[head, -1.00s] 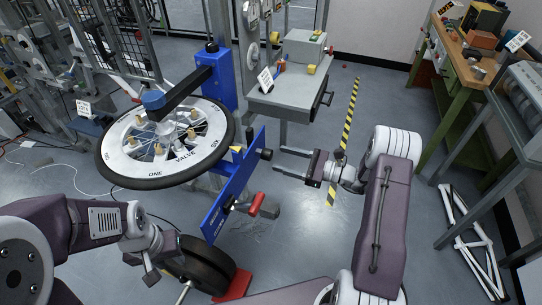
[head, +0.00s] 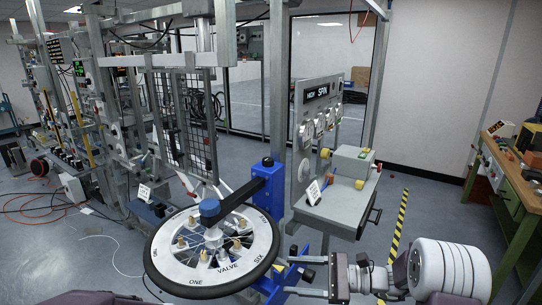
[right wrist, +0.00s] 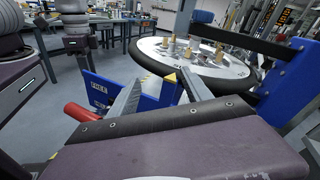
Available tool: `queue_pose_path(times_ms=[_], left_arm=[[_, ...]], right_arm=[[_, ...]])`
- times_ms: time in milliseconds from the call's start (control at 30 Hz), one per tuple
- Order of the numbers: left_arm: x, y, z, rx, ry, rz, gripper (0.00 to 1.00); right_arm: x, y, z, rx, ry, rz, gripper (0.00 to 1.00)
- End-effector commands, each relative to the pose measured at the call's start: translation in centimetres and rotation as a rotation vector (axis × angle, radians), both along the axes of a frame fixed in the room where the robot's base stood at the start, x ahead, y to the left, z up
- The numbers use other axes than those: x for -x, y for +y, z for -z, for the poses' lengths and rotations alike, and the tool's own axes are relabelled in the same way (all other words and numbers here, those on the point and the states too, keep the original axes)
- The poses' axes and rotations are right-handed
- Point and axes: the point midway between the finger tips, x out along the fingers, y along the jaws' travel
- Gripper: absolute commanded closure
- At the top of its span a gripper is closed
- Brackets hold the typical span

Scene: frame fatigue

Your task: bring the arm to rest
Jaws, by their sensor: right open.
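My right gripper (head: 289,275) is at the bottom of the head view, open and empty, its fingers pointing left. In the right wrist view its two fingers (right wrist: 162,76) are spread, with a blue panel (right wrist: 104,88) behind and between them. I cannot tell whether they touch the panel. My right arm (head: 448,268) comes in from the lower right. My left gripper does not show; only a purple link of mine is at the lower left of the head view.
A red handle (right wrist: 82,112) sits by the panel. A grey cabinet (head: 338,213) stands behind. Floor right of it is open up to the workbench (head: 509,196).

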Motion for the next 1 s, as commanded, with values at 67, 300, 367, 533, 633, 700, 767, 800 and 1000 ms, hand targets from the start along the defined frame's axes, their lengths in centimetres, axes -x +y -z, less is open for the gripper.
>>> queue_pose_path(times_ms=[67, 300, 367, 533, 633, 700, 767, 800, 1000], left_arm=[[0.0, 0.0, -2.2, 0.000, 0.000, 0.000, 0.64], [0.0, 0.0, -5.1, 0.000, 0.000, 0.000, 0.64], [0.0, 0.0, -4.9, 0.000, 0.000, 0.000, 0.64], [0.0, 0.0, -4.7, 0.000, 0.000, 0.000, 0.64], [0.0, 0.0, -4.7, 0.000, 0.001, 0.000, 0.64], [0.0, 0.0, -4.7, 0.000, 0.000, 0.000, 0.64], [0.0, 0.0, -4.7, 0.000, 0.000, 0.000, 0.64], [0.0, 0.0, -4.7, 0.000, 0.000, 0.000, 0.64], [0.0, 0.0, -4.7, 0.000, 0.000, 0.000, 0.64]], right_arm=[[5.2, 4.0, -2.2, 0.165, -0.034, -0.187, 0.43], [20.6, -2.1, 4.3, 1.051, -0.406, -0.822, 0.43], [20.6, -5.5, 6.0, 1.210, -0.520, -0.916, 0.43], [17.9, -9.9, 7.9, 1.425, -0.745, -1.046, 0.43], [16.9, -10.0, 7.8, 1.452, -0.784, -1.033, 0.43], [16.8, -10.0, 7.8, 1.452, -0.785, -1.033, 0.43], [16.8, -10.0, 7.8, 1.451, -0.783, -1.032, 0.43], [16.8, -10.0, 7.8, 1.451, -0.783, -1.032, 0.43], [16.8, -10.0, 7.8, 1.450, -0.781, -1.031, 0.43]])
